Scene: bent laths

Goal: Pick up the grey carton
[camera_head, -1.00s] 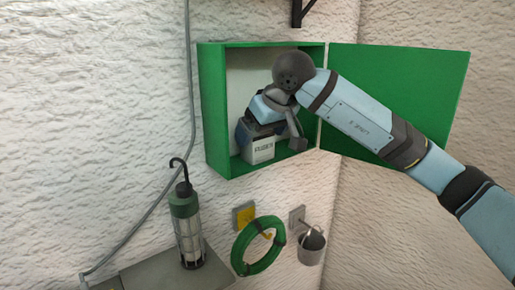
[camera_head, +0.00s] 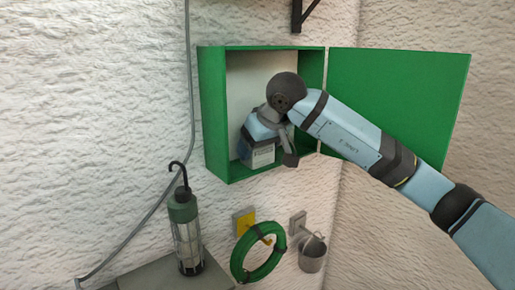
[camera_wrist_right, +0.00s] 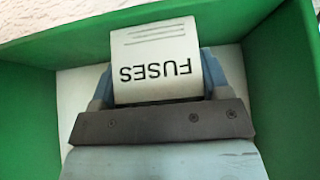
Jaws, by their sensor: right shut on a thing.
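The grey carton (camera_head: 263,158), pale and lettered "FUSES", is inside the green wall cabinet (camera_head: 214,120), low down near its floor. I cannot tell whether it touches the floor. In the right wrist view the carton (camera_wrist_right: 155,50) shows its lettering upside down between two blue-grey fingers. My right gripper (camera_head: 256,150) reaches in through the open front and is shut on the carton, one finger on each side. The gripper and wrist hide part of the carton in the head view. My left gripper is not in view.
The green cabinet door (camera_head: 400,95) stands open on the right, behind my right arm. Below hang a green coil (camera_head: 240,262) and a small metal bucket (camera_head: 312,258). A hand lamp (camera_head: 186,230) stands on a grey surface (camera_head: 150,275) at lower left.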

